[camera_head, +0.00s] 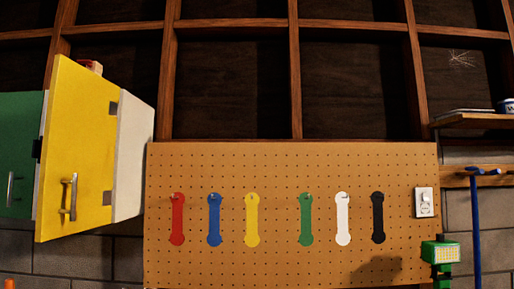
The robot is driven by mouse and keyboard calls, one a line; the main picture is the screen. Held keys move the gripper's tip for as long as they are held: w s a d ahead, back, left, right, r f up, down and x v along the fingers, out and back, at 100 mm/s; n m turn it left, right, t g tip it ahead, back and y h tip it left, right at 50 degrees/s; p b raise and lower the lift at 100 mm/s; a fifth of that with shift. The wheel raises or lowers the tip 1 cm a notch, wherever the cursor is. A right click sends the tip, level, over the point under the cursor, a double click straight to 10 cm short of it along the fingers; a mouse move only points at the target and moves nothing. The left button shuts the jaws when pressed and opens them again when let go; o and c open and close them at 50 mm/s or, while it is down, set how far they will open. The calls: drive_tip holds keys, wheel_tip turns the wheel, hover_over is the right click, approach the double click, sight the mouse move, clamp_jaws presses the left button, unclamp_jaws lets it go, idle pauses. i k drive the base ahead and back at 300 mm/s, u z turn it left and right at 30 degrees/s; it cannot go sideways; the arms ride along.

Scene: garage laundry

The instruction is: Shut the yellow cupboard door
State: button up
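The yellow cupboard door (84,140) is at the left. It stands open, swung out toward me from dark hinges at its right edge, where it meets the cupboard's white side (133,160). I see its outer face, with a metal bar handle (70,197) near the free left edge. The cupboard's opening is hidden behind the door. My gripper is not in view.
A green cupboard door (20,150) with a handle is at the far left. A pegboard (275,262) with several coloured tool shapes fills the middle.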

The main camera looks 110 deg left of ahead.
sight(75, 192)
drive_tip(key=z, duration=0.25)
drive_tip(key=i, duration=0.45)
drive_tip(key=u, duration=2.35)
drive_tip(key=i, duration=0.3)
drive_tip(key=u, duration=2.45)
drive_tip(key=k, duration=0.35)
drive_tip(key=u, duration=0.5)
drive_tip(key=i, duration=1.25)
drive_tip(key=z, duration=0.3)
